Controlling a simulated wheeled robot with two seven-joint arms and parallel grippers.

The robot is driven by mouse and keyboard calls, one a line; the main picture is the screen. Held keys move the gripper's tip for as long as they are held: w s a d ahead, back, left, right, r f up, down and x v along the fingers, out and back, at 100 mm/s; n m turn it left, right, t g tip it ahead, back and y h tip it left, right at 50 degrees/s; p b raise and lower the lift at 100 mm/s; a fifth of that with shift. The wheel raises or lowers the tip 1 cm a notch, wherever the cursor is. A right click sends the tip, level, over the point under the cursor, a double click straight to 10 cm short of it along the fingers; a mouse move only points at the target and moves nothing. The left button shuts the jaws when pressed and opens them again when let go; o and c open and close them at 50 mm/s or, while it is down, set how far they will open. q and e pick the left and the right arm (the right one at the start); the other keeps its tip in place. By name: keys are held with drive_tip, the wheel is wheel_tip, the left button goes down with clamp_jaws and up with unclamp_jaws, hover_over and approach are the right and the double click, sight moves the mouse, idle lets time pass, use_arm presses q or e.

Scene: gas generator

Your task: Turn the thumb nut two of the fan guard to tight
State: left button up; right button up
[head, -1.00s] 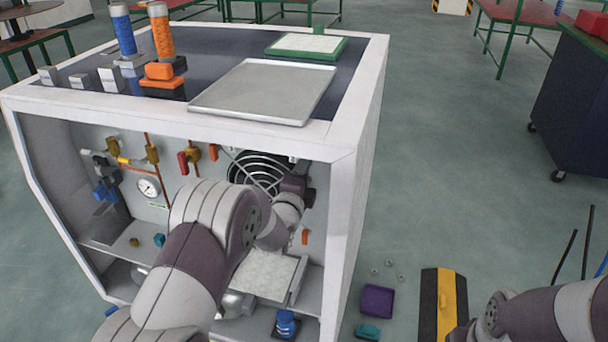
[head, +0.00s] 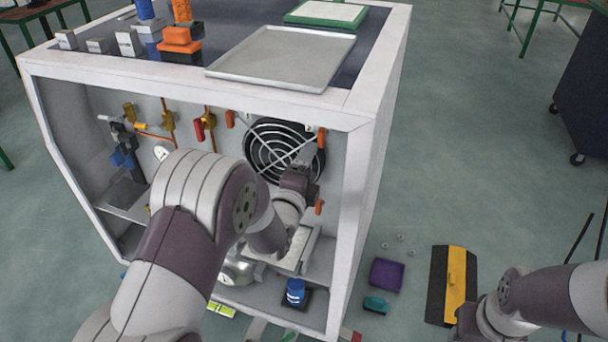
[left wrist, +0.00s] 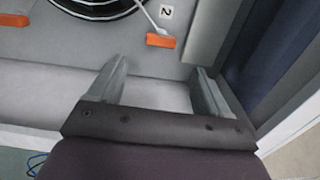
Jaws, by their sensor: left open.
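The round black fan guard (head: 268,150) is on the back panel inside the white cabinet, and its edge shows in the left wrist view (left wrist: 98,8). Orange thumb nuts sit around it: upper left (head: 230,118), upper right (head: 321,138) and lower right (head: 319,207). In the left wrist view an orange thumb nut (left wrist: 161,41) lies crosswise beside a label "2" (left wrist: 167,13). My left gripper (left wrist: 158,80) is open and empty, its fingers apart from that nut. In the head view my left gripper (head: 306,160) is in front of the guard's right side. My right gripper is not visible.
The cabinet's white right post (head: 350,190) stands close beside my left gripper. A red-handled valve (head: 199,130) and a gauge (head: 161,153) are left of the fan. A metal tray (head: 285,58) lies on top. A purple box (head: 387,274) is on the floor.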

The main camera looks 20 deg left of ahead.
use_arm(q)
drive_tip(key=s, duration=0.4)
drive_tip(key=shift+a, duration=0.1)
drive_tip(key=s+f+n+g+p, duration=0.2)
drive_tip(key=s+f+n+g, duration=0.5)
drive_tip(key=f+n+g, duration=0.25)
drive_tip(key=s+r+n+g+p, duration=0.7)
drive_tip(key=s+r+n+p, duration=0.2)
drive_tip(key=s+r, duration=0.3)
drive_tip(key=shift+s+r+y+p, duration=0.3)
drive_tip(key=shift+s+r, duration=0.1)
drive_tip(key=shift+s, duration=0.8)
